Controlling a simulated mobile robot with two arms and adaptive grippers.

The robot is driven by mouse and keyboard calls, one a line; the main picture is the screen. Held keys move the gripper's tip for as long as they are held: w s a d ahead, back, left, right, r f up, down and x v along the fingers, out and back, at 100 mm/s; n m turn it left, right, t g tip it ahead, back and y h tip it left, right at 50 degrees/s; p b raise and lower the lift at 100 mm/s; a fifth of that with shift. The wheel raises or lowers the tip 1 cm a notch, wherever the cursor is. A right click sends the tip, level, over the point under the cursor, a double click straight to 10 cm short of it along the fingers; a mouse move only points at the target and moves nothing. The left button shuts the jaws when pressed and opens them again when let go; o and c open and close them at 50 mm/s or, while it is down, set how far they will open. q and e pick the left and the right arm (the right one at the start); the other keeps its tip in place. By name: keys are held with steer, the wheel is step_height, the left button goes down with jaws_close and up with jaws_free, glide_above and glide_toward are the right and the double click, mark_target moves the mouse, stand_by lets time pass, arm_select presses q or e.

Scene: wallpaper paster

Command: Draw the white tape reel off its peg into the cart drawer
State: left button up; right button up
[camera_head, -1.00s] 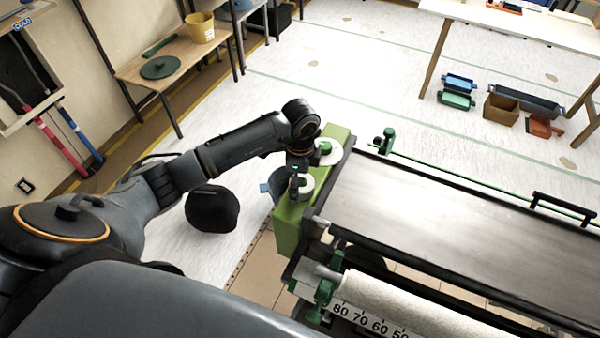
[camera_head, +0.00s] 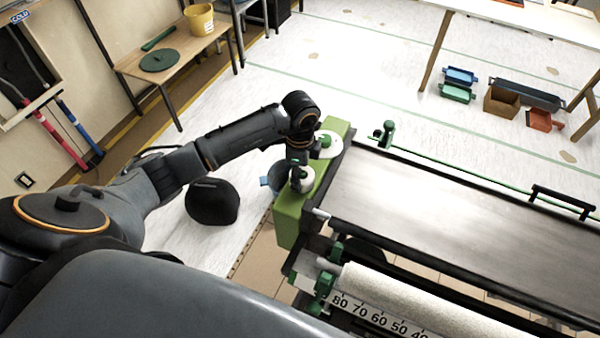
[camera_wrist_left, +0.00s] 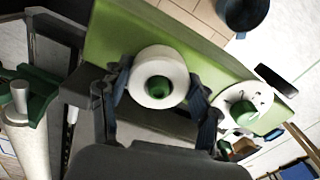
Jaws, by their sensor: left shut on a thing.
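The white tape reel (camera_wrist_left: 146,64) sits between the two fingers of my left gripper (camera_wrist_left: 160,78), which is shut on it. A green peg or core (camera_wrist_left: 158,88) shows in the reel's hole; whether the reel is clear of its peg I cannot tell. In the head view my left gripper (camera_head: 300,166) is over the near part of the green cart top (camera_head: 292,212), with the reel (camera_head: 305,183) partly hidden by its fingers. I cannot make out the drawer. My right gripper is not in view.
The pasting machine (camera_head: 440,215) is close on the right, with a paper roll (camera_head: 400,300) in front.

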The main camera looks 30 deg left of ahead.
arm_select(q)
steer(key=shift+r+p, duration=2.6)
steer(key=shift+r, duration=0.7)
steer(key=shift+r+p, duration=1.55)
steer(key=shift+r, duration=0.5)
steer(key=shift+f, duration=0.1)
